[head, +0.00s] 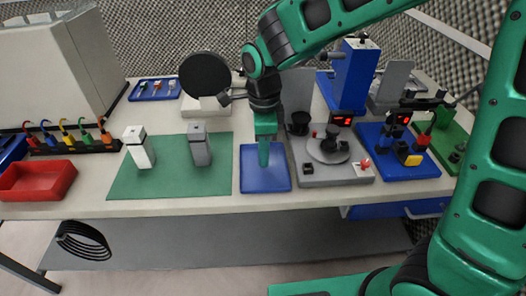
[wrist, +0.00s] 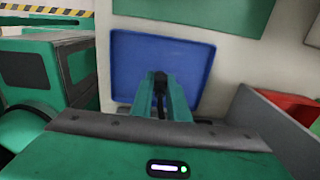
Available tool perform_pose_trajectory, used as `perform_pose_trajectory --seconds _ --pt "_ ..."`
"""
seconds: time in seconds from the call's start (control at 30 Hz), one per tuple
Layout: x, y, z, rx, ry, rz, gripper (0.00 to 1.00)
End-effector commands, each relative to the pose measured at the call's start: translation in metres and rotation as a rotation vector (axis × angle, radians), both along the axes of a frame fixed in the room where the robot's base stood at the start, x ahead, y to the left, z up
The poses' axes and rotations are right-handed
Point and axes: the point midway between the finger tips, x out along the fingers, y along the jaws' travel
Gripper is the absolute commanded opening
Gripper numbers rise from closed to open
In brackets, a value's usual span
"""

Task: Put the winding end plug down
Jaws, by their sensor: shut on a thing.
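My gripper (head: 264,160) points down over the blue tray (head: 266,183) at the front middle of the bench. In the wrist view its fingers (wrist: 160,82) are closed around a small dark piece (wrist: 160,91), which I take to be the winding end plug. The fingers hide most of it, and in the head view it cannot be made out. The blue tray (wrist: 135,65) lies beyond the fingertips in the wrist view and looks empty. I cannot tell whether the plug touches it.
Left of the tray is a green mat (head: 150,186) with a white block (head: 139,152) and a grey block (head: 200,150). Right of it stands a grey fixture (head: 330,175) with a round table. A red bin (head: 35,181) is at the far left.

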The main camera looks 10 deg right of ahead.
Motion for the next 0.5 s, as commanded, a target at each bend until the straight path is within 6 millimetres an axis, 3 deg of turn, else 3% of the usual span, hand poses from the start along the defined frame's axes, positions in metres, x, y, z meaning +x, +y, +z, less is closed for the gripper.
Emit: perform_pose_trajectory --seconds 0.33,0.37,0.43,0.5 --pt "-0.0001 -0.0004 -0.003 -0.001 0.001 -0.001 0.0" --pt "-0.0001 -0.0004 -0.0034 -0.001 0.001 -0.001 0.17" --pt "0.0 -0.0004 -0.003 0.0 0.0 -0.001 0.34" --pt "0.0 -0.0005 -0.003 0.0 0.0 -0.001 0.34"
